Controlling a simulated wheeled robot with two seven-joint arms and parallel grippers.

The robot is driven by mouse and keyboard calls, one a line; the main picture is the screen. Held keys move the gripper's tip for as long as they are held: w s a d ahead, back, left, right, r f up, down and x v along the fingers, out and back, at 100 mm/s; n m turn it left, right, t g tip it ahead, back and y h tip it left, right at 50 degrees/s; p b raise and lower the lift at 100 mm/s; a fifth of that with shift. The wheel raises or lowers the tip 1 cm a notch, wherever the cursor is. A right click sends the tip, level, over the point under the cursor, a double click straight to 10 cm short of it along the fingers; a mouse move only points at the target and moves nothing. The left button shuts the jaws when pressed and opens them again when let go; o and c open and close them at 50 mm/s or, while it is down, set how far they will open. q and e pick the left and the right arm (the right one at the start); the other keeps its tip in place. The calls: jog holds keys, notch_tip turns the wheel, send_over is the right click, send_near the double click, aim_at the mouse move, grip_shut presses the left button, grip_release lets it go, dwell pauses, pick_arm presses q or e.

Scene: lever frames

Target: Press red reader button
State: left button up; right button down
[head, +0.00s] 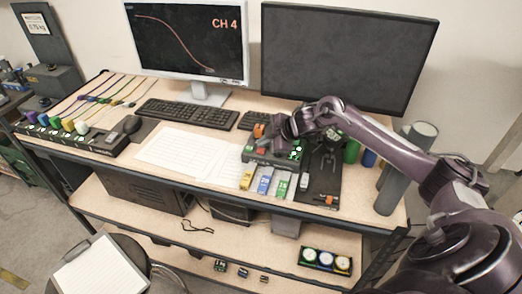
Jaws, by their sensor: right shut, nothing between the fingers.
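The reader (270,158) is a low black box with green lit parts on the right half of the desk. A small red patch (262,150), which looks like its red button, shows on its left part. My right arm reaches in from the right, and my right gripper (271,141) is over the reader, close to the red patch. The gripper is shut and empty. I cannot tell whether it touches the button. The arm and gripper hide part of the reader. My left gripper is out of view.
Yellow, blue and green items (264,184) lie in front of the reader. A dark mat (322,185) with a stand is to its right, near grey cylinders (392,188). Two monitors (345,55) stand behind. White sheets (180,152) lie to the left.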

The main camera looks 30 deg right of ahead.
aim_at(264, 151)
dwell(0.4)
jog(key=shift+f, duration=0.45)
jog(key=shift+f+b, duration=0.3)
jog(key=shift+f, duration=0.1)
dwell(0.5)
jog(key=shift+r, duration=0.1)
jog(key=shift+r+p, duration=0.75)
jog(key=shift+p, duration=0.05)
notch_tip(264, 151, up, 5)
jog(key=p, duration=0.4)
dwell(0.4)
